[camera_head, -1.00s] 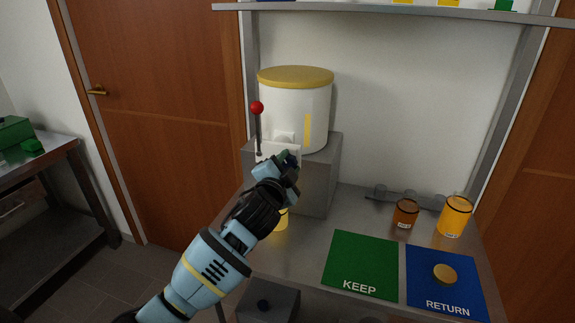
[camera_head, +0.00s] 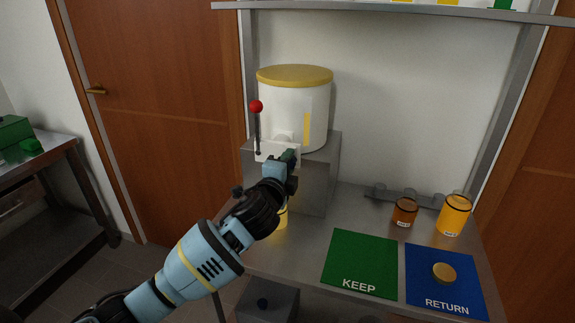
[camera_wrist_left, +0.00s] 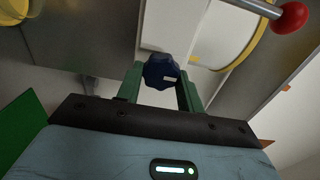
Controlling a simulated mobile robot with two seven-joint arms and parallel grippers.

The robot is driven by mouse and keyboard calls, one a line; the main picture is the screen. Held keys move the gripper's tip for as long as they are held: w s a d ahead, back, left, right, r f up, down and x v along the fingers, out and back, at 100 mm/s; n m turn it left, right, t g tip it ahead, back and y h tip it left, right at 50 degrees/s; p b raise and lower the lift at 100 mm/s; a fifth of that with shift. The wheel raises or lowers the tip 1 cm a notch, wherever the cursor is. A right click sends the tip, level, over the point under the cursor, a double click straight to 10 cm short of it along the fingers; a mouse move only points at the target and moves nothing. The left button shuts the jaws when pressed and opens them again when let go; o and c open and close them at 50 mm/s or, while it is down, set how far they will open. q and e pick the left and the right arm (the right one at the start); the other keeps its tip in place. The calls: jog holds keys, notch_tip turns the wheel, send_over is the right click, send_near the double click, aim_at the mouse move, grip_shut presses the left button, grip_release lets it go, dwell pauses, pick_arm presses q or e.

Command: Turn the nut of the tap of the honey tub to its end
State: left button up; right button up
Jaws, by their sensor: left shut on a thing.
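The honey tub (camera_head: 293,110) is a white cylinder with a yellow lid and a yellow strip on its side, standing on a grey block. Its tap (camera_head: 268,151) is a white body low on the front, with an upright lever ending in a red ball (camera_head: 256,106), which also shows in the left wrist view (camera_wrist_left: 291,17). The nut (camera_wrist_left: 160,72) is a dark blue lobed knob with a small white mark. My left gripper (camera_wrist_left: 162,80) is shut on it, one green finger on each side. In the head view my left gripper (camera_head: 289,158) hides the nut.
A yellow jar (camera_head: 282,216) stands below the tap, partly behind my arm. A green KEEP mat (camera_head: 360,262) and a blue RETURN mat (camera_head: 430,292) lie right, with a gold lid (camera_head: 444,273) on the blue one. Amber jars (camera_head: 404,212) and (camera_head: 454,215) stand behind.

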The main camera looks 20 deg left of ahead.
dwell(0.4)
pick_arm(q)
jog(key=o, duration=1)
jog(key=s, duration=0.7)
jog(key=shift+s+a, duration=0.2)
jog(key=shift+s, duration=0.2)
jog(key=shift+f, duration=0.1)
